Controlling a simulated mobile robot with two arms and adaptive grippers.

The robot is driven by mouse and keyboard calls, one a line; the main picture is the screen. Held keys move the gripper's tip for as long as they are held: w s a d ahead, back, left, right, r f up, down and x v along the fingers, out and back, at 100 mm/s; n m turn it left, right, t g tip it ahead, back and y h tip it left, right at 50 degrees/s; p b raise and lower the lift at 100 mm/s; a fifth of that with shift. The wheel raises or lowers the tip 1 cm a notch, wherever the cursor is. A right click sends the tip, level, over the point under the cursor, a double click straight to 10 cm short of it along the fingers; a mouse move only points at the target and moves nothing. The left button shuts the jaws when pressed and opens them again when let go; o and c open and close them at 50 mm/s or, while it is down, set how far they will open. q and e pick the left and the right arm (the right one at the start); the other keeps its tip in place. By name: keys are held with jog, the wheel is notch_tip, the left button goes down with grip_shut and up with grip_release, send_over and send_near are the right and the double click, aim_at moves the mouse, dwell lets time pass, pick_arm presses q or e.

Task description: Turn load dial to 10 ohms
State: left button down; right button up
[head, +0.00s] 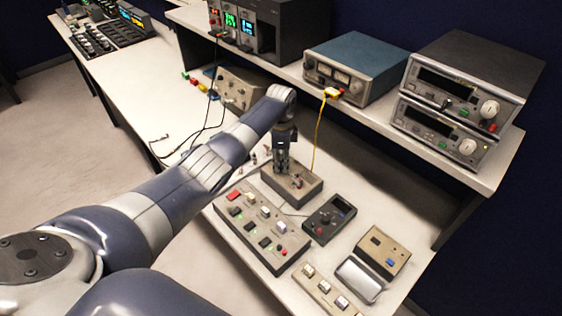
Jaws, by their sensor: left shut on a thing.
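A small grey box (309,192) stands on the white bench, with small terminals on its top. My left gripper (288,172) reaches down over this box from the left, fingers pointing down. It is shut on the load dial on the box's top; the fingers hide the dial, so its scale and setting cannot be read. My right gripper is not in view.
A switch panel (252,231) lies in front of the box, and a dark handheld meter (329,218) is close on its right. A yellow cable (319,135) hangs behind from the blue-topped instrument (356,62). Stacked instruments (453,112) stand on the shelf at right.

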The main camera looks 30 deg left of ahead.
aim_at(281, 163)
pick_arm(q)
jog(key=shift+w+r, duration=0.1)
jog(key=shift+r, duration=0.05)
jog(key=c, duration=1.3)
grip_release()
jog(key=shift+c, duration=0.2)
jog(key=shift+r, duration=0.15)
notch_tip(281, 163, up, 12)
jog(key=shift+f, duration=0.2)
